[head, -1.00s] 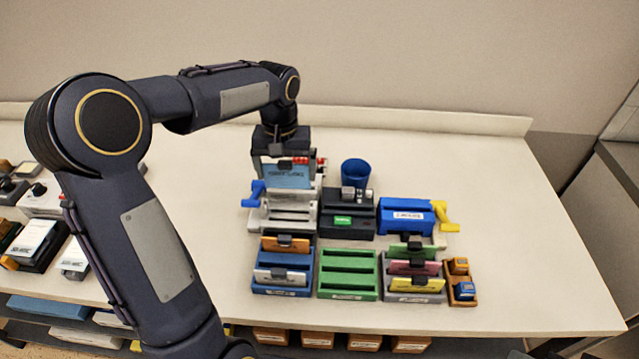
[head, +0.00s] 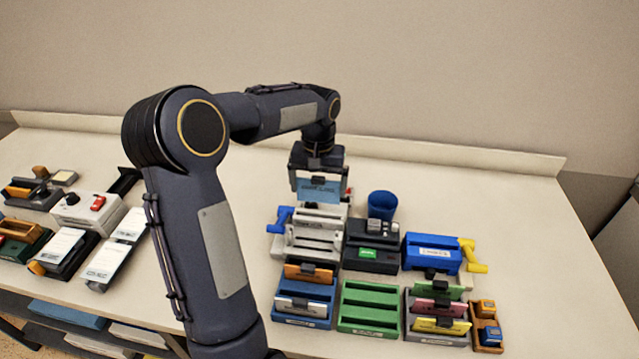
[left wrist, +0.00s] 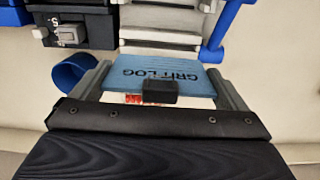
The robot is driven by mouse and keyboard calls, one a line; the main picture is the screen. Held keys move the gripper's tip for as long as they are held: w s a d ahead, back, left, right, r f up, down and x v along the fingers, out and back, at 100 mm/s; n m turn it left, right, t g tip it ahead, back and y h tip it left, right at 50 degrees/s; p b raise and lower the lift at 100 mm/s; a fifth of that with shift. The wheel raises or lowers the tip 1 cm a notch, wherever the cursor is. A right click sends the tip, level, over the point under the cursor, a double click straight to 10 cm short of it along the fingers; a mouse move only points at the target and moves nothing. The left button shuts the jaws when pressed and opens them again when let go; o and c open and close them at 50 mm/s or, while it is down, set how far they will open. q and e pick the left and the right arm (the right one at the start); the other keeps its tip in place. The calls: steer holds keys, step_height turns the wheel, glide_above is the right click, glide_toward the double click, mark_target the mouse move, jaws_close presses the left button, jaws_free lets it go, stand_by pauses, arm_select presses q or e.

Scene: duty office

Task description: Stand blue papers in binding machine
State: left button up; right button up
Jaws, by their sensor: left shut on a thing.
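My left gripper (head: 318,182) is shut on the blue papers (head: 319,193), a flat blue sheaf with dark lettering and a black clip. In the left wrist view the blue papers (left wrist: 190,72) span the space between the two fingers. A white-grey machine (head: 304,243) with slots and a blue crank on its left stands just below the papers in the head view. It also shows beyond the papers in the left wrist view (left wrist: 160,22). Whether the papers' lower edge touches it I cannot tell. My right gripper is not in view.
A dark machine (head: 372,262) with a green label and a blue machine (head: 432,256) with a yellow crank stand to the right. A blue cup (head: 382,205) is behind. In front are a blue rack (head: 302,318), an empty green rack (head: 369,309) and a filled grey rack (head: 435,335).

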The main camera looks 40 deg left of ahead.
mark_target(318, 202)
arm_select(q)
steer(key=shift+f+b, duration=2.5)
steer(key=shift+f, duration=0.75)
steer(key=shift+f+b, duration=0.3)
steer(key=shift+f, duration=0.25)
steer(key=o, duration=0.6)
steer(key=shift+r, duration=0.1)
steer(key=shift+r+p, duration=3.7)
steer(key=shift+r, duration=0.75)
